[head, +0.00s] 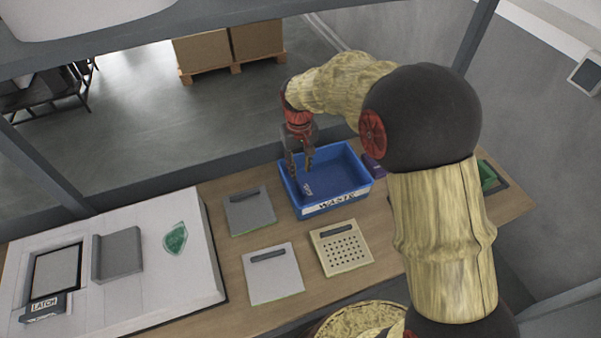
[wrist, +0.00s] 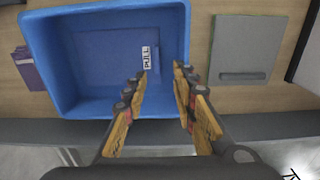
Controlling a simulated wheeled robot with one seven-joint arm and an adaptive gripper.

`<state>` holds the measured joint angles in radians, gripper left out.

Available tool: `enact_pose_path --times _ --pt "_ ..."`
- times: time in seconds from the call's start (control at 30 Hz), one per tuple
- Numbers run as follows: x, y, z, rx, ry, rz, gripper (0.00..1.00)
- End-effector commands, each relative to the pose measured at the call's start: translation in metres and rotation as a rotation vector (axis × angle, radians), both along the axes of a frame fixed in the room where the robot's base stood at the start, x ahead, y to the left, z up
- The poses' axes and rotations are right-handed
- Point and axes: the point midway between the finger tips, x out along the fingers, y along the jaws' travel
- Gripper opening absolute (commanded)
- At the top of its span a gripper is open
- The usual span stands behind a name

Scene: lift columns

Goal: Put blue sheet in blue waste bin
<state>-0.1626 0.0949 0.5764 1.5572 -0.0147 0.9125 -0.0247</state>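The blue waste bin (head: 345,173) stands on the wooden table, with a white WASTE label on its front. In the wrist view the bin (wrist: 42,60) shows its open inside. A flat blue sheet (wrist: 108,58) with a white PULL label appears to lie in the bin, close in colour to the bin floor. In the head view the label (head: 307,189) shows inside the bin, but the sheet's outline is hard to make out. My gripper (head: 302,170) points down over the bin's left part. Its fingers (wrist: 160,71) are apart, with nothing visible gripped between them.
Grey panels (head: 250,210) (head: 272,274) and a beige perforated panel (head: 341,247) lie left and in front of the bin. A purple object (head: 373,166) sits right of it. A white board (head: 190,270) with a green piece (head: 175,239) is at left.

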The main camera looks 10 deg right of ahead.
Motion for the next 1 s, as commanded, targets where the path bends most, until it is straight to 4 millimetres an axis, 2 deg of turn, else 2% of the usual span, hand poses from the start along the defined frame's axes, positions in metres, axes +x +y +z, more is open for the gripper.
enact_pose_path --times 0.27,0.37,0.43,0.6,0.7,0.83,1.0 --pt "-0.003 -0.002 0.015 0.002 -0.012 -0.004 0.27" --pt "-0.013 -0.009 0.041 0.007 -0.043 -0.016 0.27" --pt "-0.026 -0.016 0.066 0.013 -0.075 -0.028 0.27" --pt "-0.072 -0.037 0.126 0.027 -0.165 -0.064 0.27" --pt "-0.102 -0.047 0.154 0.034 -0.218 -0.085 0.27" --pt "-0.145 -0.06 0.182 0.043 -0.287 -0.112 0.27" --pt "-0.203 -0.073 0.202 0.052 -0.377 -0.147 0.27"
